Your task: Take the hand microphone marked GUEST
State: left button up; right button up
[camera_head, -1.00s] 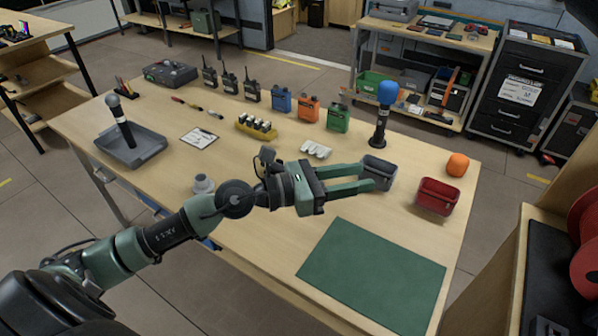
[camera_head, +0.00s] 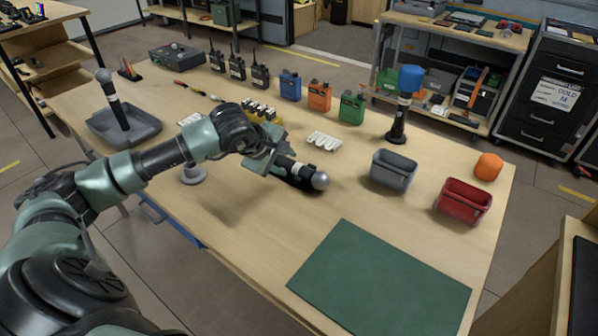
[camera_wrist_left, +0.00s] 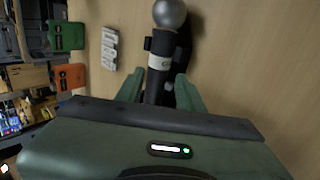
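A hand microphone with a black body and a grey ball head (camera_head: 320,181) lies on the table under my left gripper. In the left wrist view the microphone (camera_wrist_left: 160,62) has a white band whose lettering starts with G; the rest is not readable. My left gripper (camera_head: 287,166) points down at its handle. In the left wrist view the gripper's green fingers (camera_wrist_left: 161,80) stand on either side of the handle, with small gaps. The lower handle is hidden by the gripper. Another grey-headed microphone (camera_head: 113,100) stands in a grey tray (camera_head: 146,130) at left. My right gripper is not in view.
A blue-topped microphone (camera_head: 402,105) stands upright behind a grey bin (camera_head: 393,172). A red bin (camera_head: 463,203) and an orange ball (camera_head: 488,166) are at right. Coloured packs and radios (camera_head: 259,72) line the back. The green mat (camera_head: 380,285) is bare.

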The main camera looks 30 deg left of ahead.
aim_at(292, 166)
pick_arm(q)
jog(key=shift+x, duration=1.05)
jog(key=x, duration=0.1)
jog(key=b+x, duration=0.1)
jog(key=x, duration=0.1)
jog(key=shift+w+a+f, duration=0.25)
jog(key=shift+w+f, duration=0.2)
jog(key=shift+w, duration=0.05)
jog(key=shift+r, duration=0.1)
grip_shut()
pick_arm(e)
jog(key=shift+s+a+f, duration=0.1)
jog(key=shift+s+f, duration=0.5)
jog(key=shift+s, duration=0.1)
